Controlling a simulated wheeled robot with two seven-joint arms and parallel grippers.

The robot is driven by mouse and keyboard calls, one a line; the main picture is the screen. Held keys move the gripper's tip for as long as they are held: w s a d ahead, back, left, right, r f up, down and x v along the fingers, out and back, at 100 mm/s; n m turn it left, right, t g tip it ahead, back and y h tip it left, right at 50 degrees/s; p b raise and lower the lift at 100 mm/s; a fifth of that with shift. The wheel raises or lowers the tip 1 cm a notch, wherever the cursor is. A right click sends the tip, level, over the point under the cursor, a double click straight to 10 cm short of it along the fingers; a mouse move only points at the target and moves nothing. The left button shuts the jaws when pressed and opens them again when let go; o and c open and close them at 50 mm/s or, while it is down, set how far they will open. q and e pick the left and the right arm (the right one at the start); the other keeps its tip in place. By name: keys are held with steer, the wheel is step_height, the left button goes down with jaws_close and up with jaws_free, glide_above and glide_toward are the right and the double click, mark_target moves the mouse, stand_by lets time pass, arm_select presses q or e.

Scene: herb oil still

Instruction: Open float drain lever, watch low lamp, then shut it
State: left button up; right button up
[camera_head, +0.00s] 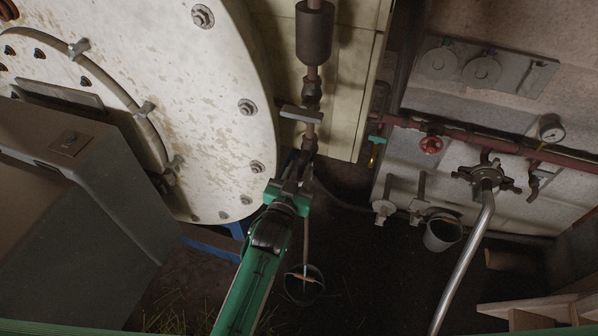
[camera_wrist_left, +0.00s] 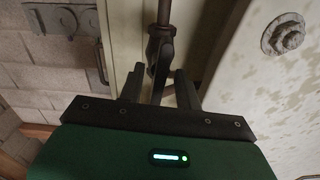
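A dark vertical pipe with a dark cylinder (camera_head: 314,35) runs down beside the big round plate. Below the cylinder are fittings and a flat grey bar (camera_head: 301,114) across the pipe; I cannot tell for sure which part is the float drain lever. My left gripper (camera_head: 288,187) is at the lower end of this pipe, below the bar. In the left wrist view its two fingers (camera_wrist_left: 160,88) stand apart, with a dark fitting (camera_wrist_left: 159,45) and a thin stem showing between them; contact cannot be told. My right gripper is not in view. I cannot make out a lit low lamp.
A bucket (camera_head: 304,286) stands on the dark floor below the pipe. The large pale bolted plate (camera_head: 215,100) is close on the left.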

arm_select(q)
steer(key=b+v, duration=0.3)
steer(key=v, duration=1)
steer(key=shift+s, duration=0.35)
steer(key=shift+a, duration=0.15)
stand_by(1.5)
stand_by(0.4)
